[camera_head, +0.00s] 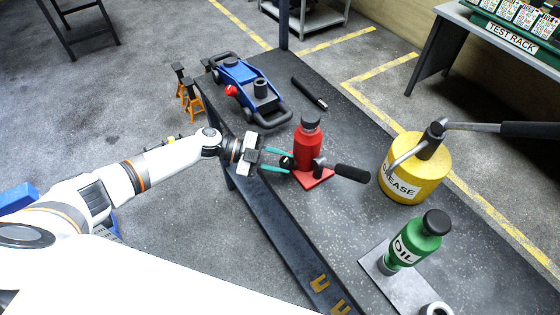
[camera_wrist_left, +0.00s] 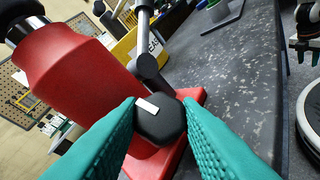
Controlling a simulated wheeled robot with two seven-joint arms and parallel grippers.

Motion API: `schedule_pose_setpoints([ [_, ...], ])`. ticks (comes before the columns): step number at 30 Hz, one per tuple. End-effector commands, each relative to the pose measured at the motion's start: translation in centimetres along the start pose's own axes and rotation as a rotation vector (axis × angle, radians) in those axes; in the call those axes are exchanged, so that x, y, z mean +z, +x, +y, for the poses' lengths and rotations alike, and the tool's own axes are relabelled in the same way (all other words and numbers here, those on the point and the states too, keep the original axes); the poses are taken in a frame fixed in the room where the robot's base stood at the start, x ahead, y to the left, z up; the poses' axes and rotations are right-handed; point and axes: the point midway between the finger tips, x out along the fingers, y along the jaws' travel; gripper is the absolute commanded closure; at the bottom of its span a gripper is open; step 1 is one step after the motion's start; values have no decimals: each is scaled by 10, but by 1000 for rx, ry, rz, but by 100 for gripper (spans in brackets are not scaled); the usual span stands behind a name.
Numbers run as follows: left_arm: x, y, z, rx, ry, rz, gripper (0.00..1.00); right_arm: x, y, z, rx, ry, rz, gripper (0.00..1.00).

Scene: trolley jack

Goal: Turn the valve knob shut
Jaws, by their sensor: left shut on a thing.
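A red bottle jack (camera_head: 308,147) with a black top stands upright on its red base plate on the dark workbench. Its black valve knob (camera_wrist_left: 160,122), with a white mark on its face, is low on the side facing my left arm. My left gripper (camera_head: 280,160) reaches in from the left. Its two teal fingers are closed around the knob, one on each side, in the left wrist view. The knob also shows small and dark in the head view (camera_head: 287,162), partly covered by the fingers.
A black-gripped lever (camera_head: 350,173) sticks out right of the jack. A blue trolley jack (camera_head: 245,88) and a black handle (camera_head: 310,93) lie behind. A yellow grease can (camera_head: 432,175) and a green oil bottle (camera_head: 420,238) stand to the right.

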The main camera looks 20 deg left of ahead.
Motion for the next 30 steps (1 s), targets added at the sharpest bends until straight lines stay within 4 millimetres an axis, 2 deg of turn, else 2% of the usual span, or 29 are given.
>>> schedule_pose_setpoints([
  [12,0,0,-1,-7,6,0,92,0,0,0,0,0,0,64],
  [13,0,0,-1,-7,6,0,66,0,0,0,0,0,0,64],
  [16,0,0,-1,-7,6,0,49,0,0,0,0,0,0,64],
  [17,0,0,-1,-7,6,0,47,0,0,0,0,0,0,64],
  [30,1,0,0,5,-6,-1,47,0,-1,-2,-2,-1,0,64],
])
